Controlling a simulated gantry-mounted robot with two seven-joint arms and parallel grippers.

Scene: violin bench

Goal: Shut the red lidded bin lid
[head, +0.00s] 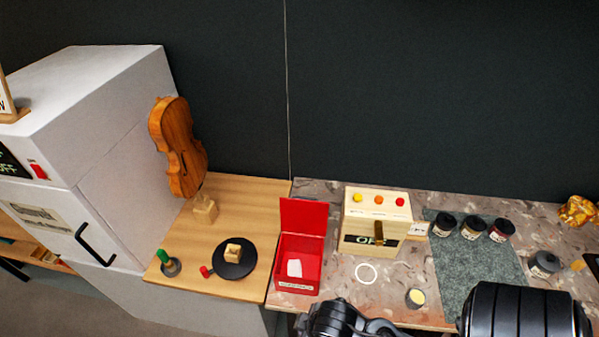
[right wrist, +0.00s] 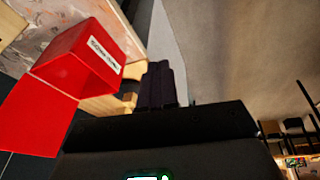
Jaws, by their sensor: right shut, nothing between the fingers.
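The red lidded bin (head: 297,274) stands at the front left of the stone-patterned counter, with a label on its front and something white inside. Its red lid (head: 304,214) is open and stands up at the back edge. In the right wrist view the bin (right wrist: 75,65) is at the upper left, with the open lid (right wrist: 35,118) below it. My right gripper (right wrist: 160,84) is shut and empty, beside the bin and apart from it in that view. In the head view my right arm is at the bottom right, and its fingertips cannot be made out. My left gripper is not in view.
A cream box (head: 368,240) with coloured buttons stands just right of the bin. Dark jars (head: 472,228) stand on a grey-green mat (head: 490,265). A white ring (head: 366,273) and small cup (head: 415,298) lie nearer. Left are a black disc (head: 234,266) and a violin body (head: 178,150).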

